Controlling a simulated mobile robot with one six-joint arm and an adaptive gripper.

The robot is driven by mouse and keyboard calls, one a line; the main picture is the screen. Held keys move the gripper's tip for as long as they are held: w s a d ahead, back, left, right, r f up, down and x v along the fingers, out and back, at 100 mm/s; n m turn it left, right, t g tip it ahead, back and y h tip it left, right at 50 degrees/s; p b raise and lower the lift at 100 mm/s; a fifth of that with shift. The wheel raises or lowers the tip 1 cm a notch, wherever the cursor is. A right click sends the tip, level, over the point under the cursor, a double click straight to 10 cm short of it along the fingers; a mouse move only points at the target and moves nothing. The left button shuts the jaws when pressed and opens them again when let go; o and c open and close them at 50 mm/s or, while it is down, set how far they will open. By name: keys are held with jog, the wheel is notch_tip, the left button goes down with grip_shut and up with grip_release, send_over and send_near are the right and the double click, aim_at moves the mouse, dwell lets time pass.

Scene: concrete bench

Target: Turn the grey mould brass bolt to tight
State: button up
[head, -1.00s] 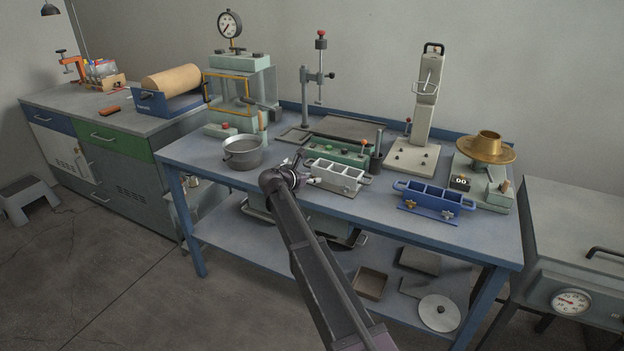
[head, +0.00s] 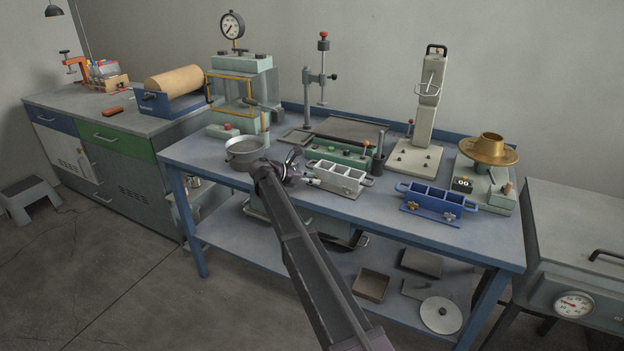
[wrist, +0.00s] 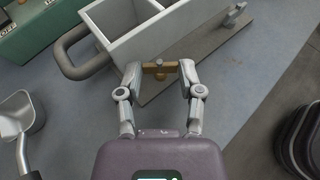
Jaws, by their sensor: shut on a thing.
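The grey mould (head: 340,178), a pale block with open compartments, stands on the blue bench near its front edge, left of the blue mould. In the wrist view the grey mould (wrist: 122,48) fills the top, with its flat base plate and looped handle showing. Its brass bolt (wrist: 160,70) has a crossbar and sits between my fingertips. My gripper (wrist: 161,76) is shut on the bolt's crossbar, one finger at each end. In the head view my gripper (head: 296,172) reaches the left end of the grey mould, and the bolt there is too small to make out.
A blue mould (head: 435,198) with brass bolts stands to the right. A metal pot (head: 244,153) is close behind my wrist on the left. A green device (head: 340,153) and a dark cylinder (head: 379,165) stand behind the grey mould.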

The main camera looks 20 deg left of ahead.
jog(key=o, duration=1.1)
jog(key=shift+o, duration=0.2)
jog(key=shift+s+d+n+t+y, duration=0.1)
jog(key=shift+d+n+t+y, duration=0.05)
jog(key=shift+n+t+y, duration=0.2)
